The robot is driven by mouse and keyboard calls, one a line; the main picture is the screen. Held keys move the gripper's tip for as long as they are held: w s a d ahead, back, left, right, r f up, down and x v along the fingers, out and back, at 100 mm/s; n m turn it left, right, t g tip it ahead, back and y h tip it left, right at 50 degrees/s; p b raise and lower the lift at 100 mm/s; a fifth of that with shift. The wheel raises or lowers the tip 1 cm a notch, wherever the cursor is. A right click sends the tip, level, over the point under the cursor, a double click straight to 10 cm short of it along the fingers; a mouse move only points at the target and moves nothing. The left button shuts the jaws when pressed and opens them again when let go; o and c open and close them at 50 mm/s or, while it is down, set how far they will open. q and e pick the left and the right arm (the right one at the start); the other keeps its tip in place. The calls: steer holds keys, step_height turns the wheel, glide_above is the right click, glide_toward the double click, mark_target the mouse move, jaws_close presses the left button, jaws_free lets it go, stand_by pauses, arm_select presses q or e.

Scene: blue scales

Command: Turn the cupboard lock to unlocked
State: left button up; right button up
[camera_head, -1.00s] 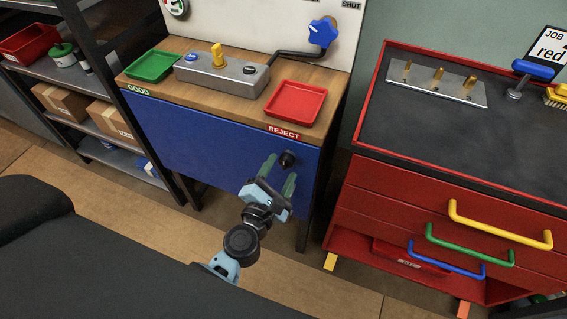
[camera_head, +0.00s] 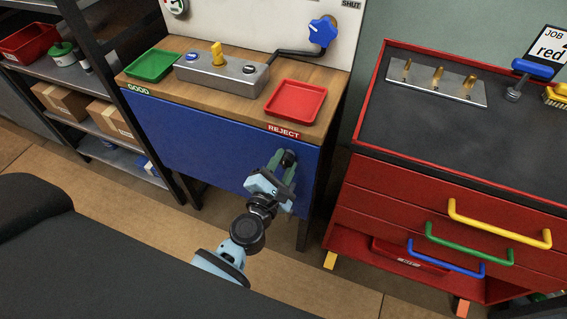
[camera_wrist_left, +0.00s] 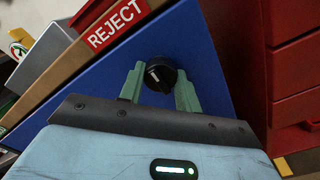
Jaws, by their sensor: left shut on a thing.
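The cupboard lock is a round black knob (camera_wrist_left: 160,74) with a pale mark, on the upper right of the blue cupboard front (camera_head: 215,142). In the head view the knob (camera_head: 289,157) is partly hidden by my gripper. My left gripper (camera_head: 281,160) reaches it with its green fingers, one on each side of the knob. In the left wrist view the fingers (camera_wrist_left: 160,88) are shut on the knob. The pale mark on the knob slants in the wrist view. My right gripper is not in view.
Above the cupboard are a green tray (camera_head: 153,65), a grey box with a yellow lever (camera_head: 217,55), and a red tray (camera_head: 296,102). A red drawer cabinet (camera_head: 430,200) stands close on the right, and a dark shelf rack (camera_head: 95,90) on the left.

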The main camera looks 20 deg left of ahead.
arm_select(q)
steer(key=shift+m, duration=0.3)
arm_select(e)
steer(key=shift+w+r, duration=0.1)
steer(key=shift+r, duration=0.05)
arm_select(q)
steer(key=shift+r+m+p, duration=0.1)
steer(key=shift+m+p, duration=0.25)
steer(key=shift+m, duration=0.25)
steer(key=m+p, duration=0.1)
steer(key=m, duration=0.3)
steer(key=shift+p, duration=0.3)
steer(key=m+p, duration=0.1)
steer(key=m, duration=0.2)
steer(key=shift+r, duration=0.1)
steer(key=m+p, duration=0.1)
steer(key=m, duration=0.3)
steer(key=shift+m+p, duration=0.3)
steer(key=shift+p, duration=0.05)
steer(key=shift+m+p, duration=0.6)
steer(key=shift+m, duration=1.6)
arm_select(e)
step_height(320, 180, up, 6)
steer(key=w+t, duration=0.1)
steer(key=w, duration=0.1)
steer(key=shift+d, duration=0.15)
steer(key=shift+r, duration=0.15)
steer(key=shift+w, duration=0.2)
